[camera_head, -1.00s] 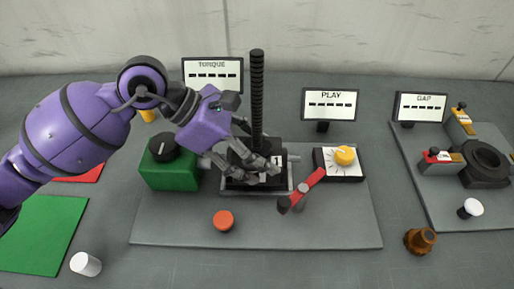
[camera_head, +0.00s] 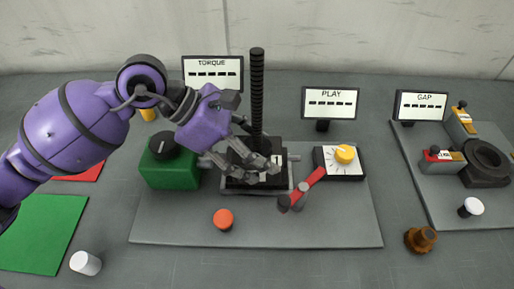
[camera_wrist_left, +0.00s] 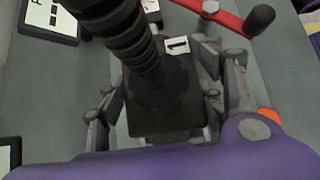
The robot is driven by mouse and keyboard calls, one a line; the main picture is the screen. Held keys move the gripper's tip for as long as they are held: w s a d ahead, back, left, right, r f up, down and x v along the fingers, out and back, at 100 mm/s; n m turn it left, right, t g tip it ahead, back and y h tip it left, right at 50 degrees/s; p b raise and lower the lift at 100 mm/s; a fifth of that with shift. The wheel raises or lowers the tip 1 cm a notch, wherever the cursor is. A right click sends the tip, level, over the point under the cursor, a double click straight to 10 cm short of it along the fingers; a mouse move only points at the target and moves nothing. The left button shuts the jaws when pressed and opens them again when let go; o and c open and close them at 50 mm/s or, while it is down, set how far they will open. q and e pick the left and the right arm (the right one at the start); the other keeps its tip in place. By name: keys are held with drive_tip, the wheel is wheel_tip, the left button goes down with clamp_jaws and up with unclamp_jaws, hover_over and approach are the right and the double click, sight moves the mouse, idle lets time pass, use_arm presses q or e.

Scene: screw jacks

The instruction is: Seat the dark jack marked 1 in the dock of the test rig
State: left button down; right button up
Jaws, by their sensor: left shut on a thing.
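The dark jack marked 1 (camera_head: 257,95) stands upright with its tall threaded screw pointing up. Its dark square base is over or in the metal-edged dock (camera_head: 291,183) of the test rig (camera_head: 320,225); I cannot tell whether it sits fully down. My left gripper (camera_head: 255,167) is shut on the jack's base. In the left wrist view the fingers (camera_wrist_left: 167,100) lie on either side of the dark jack (camera_wrist_left: 155,85), and its white label with the 1 shows. The fingers partly hide the base and dock in the head view. My right gripper is not in view.
A red-armed lever (camera_head: 310,185) stands right of the dock, near a yellow dial (camera_head: 344,154). A green box with a black knob (camera_head: 168,168) is on the left, an orange button (camera_head: 223,219) in front. A white cylinder (camera_head: 85,263) and a brown knobbed piece (camera_head: 420,240) flank the rig.

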use_arm(q)
drive_tip(key=shift+d+r, duration=0.1)
drive_tip(key=shift+r, duration=0.25)
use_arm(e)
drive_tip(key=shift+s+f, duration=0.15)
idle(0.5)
use_arm(q)
drive_tip(key=shift+f+b, duration=0.4)
drive_tip(key=shift+f, duration=0.15)
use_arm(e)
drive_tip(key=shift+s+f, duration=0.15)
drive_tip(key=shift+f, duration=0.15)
use_arm(q)
drive_tip(key=shift+f+b, duration=0.45)
drive_tip(key=shift+f, duration=0.2)
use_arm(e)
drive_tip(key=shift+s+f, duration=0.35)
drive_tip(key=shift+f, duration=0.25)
use_arm(q)
drive_tip(key=shift+c, duration=2.2)
unclamp_jaws()
drive_tip(key=shift+o, duration=0.2)
drive_tip(key=shift+f, duration=0.1)
drive_tip(key=shift+s+a+f, duration=0.1)
drive_tip(key=shift+a+f, duration=0.1)
drive_tip(key=shift+f, duration=0.15)
drive_tip(key=v, duration=1.2)
drive_tip(key=shift+d+r, duration=0.1)
drive_tip(key=shift+r, duration=0.2)
